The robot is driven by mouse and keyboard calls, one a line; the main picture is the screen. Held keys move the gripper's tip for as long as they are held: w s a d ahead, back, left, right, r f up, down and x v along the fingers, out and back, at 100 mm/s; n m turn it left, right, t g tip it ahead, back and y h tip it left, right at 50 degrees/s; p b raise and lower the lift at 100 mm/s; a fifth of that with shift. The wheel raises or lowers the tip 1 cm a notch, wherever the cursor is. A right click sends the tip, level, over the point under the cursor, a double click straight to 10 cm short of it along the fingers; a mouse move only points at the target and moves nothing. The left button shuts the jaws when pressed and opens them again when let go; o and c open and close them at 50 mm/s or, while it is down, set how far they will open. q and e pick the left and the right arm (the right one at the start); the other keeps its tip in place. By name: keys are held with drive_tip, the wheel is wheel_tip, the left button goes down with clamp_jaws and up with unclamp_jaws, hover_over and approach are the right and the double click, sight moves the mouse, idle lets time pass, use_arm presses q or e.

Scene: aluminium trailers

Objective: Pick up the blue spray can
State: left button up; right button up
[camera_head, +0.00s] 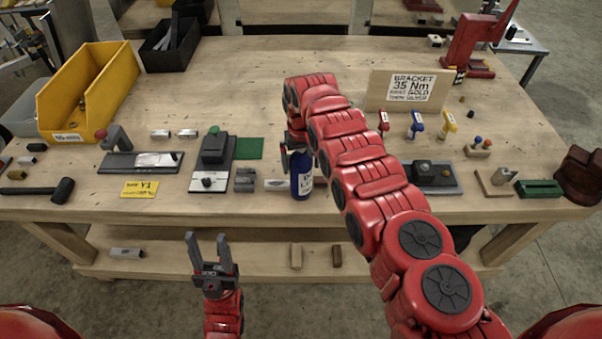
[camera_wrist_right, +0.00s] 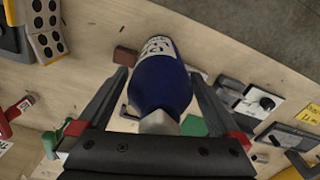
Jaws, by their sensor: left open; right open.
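The blue spray can (camera_head: 302,182) stands upright near the front edge of the workbench (camera_head: 300,213), partly hidden by my right arm in the head view. It has a dark blue body and a white label. My right gripper (camera_head: 293,154) is at the can's upper part, coming from above. In the right wrist view, the can (camera_wrist_right: 163,82) lies between the two open fingers of that gripper (camera_wrist_right: 160,76), its pale top towards the palm. Gaps show between can and fingers. My left gripper (camera_head: 206,240) is open and empty, in front of the bench, pointing up.
Left of the can stand a small grey block (camera_head: 245,180) and a dark fixture with a green knob (camera_head: 214,150). Right of my arm are a bracket sign (camera_head: 408,90), small coloured-top bottles (camera_head: 416,125) and a dark fixture (camera_head: 432,176). A yellow bin (camera_head: 90,90) stands far left. The bench's back middle is clear.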

drive_tip(key=shift+c, duration=0.3)
drive_tip(key=shift+r, duration=0.1)
clamp_jaws()
drive_tip(key=shift+r, duration=0.1)
